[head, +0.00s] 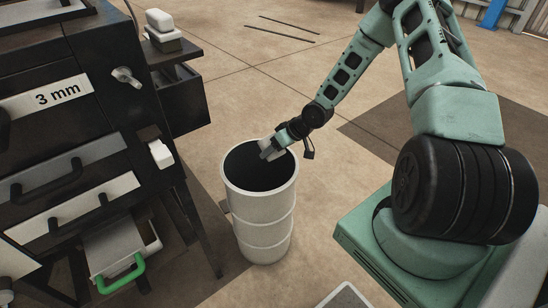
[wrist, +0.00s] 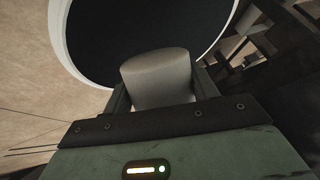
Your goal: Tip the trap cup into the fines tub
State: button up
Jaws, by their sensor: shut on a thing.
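The fines tub appears to be the tall white ribbed drum (head: 262,222) standing on the floor, with a dark open top. Its white rim also shows in the wrist view (wrist: 68,50). My gripper (head: 267,151) is over the far right part of the tub's mouth. In the wrist view, my gripper (wrist: 160,88) is shut on a grey, rounded piece, which I take as the trap cup (wrist: 158,78). The cup lies in front of the dark mouth. Its opening and contents are hidden, and I cannot tell how far it is tilted.
A black machine (head: 85,130) marked "3 mm" stands close left of the tub. It has a green-handled drawer (head: 115,243) low down, a white block (head: 160,153) on its side and a dark box (head: 178,98) behind. Open floor (head: 270,75) lies beyond the tub.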

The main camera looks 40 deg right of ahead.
jog(key=shift+w+n+t+b, duration=0.2)
jog(key=shift+t+b, duration=0.5)
jog(key=shift+b, duration=1.2)
jog(key=shift+w+n+t+b, duration=0.15)
jog(key=shift+t+b, duration=0.55)
jog(key=shift+b, duration=1.2)
jog(key=t+b, duration=0.1)
jog(key=b, duration=0.1)
jog(key=w+r+t+b, duration=0.1)
jog(key=t, duration=0.1)
jog(key=r+n+t+y+b, duration=0.1)
jog(key=b, duration=0.1)
jog(key=shift+w+r+b, duration=0.2)
jog(key=shift+w+b, duration=0.1)
jog(key=shift+w, duration=0.05)
jog(key=shift+w+r+n+t+y+b, duration=0.35)
jog(key=shift+r+t+b, duration=0.2)
jog(key=shift+t+b, duration=0.35)
jog(key=shift+r+t, duration=0.3)
jog(key=shift+a, duration=0.1)
